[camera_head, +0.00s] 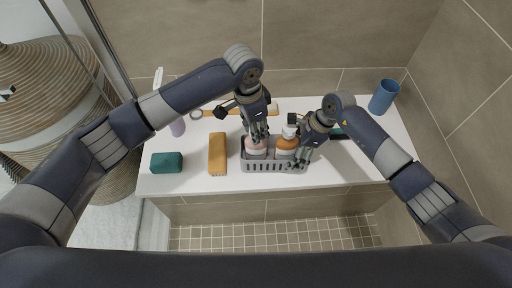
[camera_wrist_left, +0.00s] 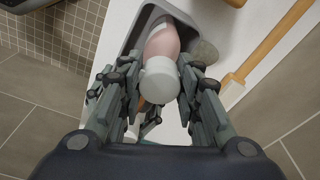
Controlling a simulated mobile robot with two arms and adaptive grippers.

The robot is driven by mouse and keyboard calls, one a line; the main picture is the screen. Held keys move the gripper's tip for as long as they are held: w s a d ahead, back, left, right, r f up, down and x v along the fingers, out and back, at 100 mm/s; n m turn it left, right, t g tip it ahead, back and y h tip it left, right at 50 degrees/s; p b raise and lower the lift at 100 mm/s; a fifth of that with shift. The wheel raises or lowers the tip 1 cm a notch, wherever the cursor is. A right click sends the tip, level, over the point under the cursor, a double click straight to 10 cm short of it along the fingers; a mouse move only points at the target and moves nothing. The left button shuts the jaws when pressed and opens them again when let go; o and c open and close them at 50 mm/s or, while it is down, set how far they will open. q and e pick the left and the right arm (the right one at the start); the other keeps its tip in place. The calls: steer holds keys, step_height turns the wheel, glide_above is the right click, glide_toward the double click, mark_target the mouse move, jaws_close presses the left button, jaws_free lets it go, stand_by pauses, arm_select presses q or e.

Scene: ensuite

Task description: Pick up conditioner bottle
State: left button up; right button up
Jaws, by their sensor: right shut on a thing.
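A pink bottle with a white cap (camera_head: 256,151) stands in the left part of a grey caddy (camera_head: 270,168); it also shows in the left wrist view (camera_wrist_left: 162,45). An orange bottle with a white top (camera_head: 287,143) stands beside it on the right. I cannot read which is conditioner. My left gripper (camera_head: 257,136) is over the pink bottle; in the left wrist view its open fingers (camera_wrist_left: 160,92) are on both sides of the white cap. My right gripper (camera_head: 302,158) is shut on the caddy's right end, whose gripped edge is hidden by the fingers.
The caddy stands near the white ledge's (camera_head: 350,173) front edge. A long-handled brush (camera_head: 225,112) lies behind. A blue cup (camera_head: 383,97) stands back right.

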arm_select(q)
jaws_close()
arm_select(e)
steer(key=shift+f, duration=0.1)
arm_select(q)
steer(key=shift+r, duration=0.1)
step_height(320, 180, up, 10)
arm_select(e)
steer(key=o, duration=1.2)
steer(key=shift+c, duration=0.2)
